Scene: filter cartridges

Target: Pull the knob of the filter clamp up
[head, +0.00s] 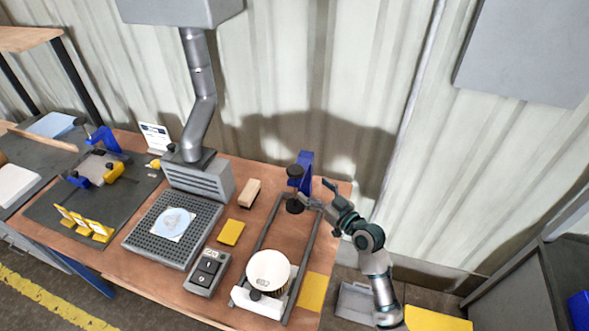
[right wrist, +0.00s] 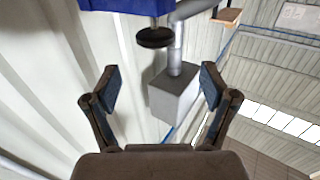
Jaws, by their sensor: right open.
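The filter clamp (head: 306,160) is a blue bracket at the back end of a grey rail frame on the bench. A black round knob (head: 294,171) sits at its upper front, with a second dark round piece (head: 293,205) below it. My right gripper (head: 316,194) is open and empty, just right of the clamp. In the right wrist view the blue clamp (right wrist: 125,5) and a black disc (right wrist: 155,38) under it lie beyond the open fingers (right wrist: 159,88), not between them. A white filter cartridge (head: 268,270) stands at the front of the frame. My left gripper is not in view.
A grey perforated extraction tray (head: 150,248) with a white disc stands left, its hood pipe (head: 201,110) above. A switch box (head: 207,270), a yellow block (head: 231,232) and a wooden-looking block (head: 249,193) lie between it and the frame. A corrugated wall is close behind.

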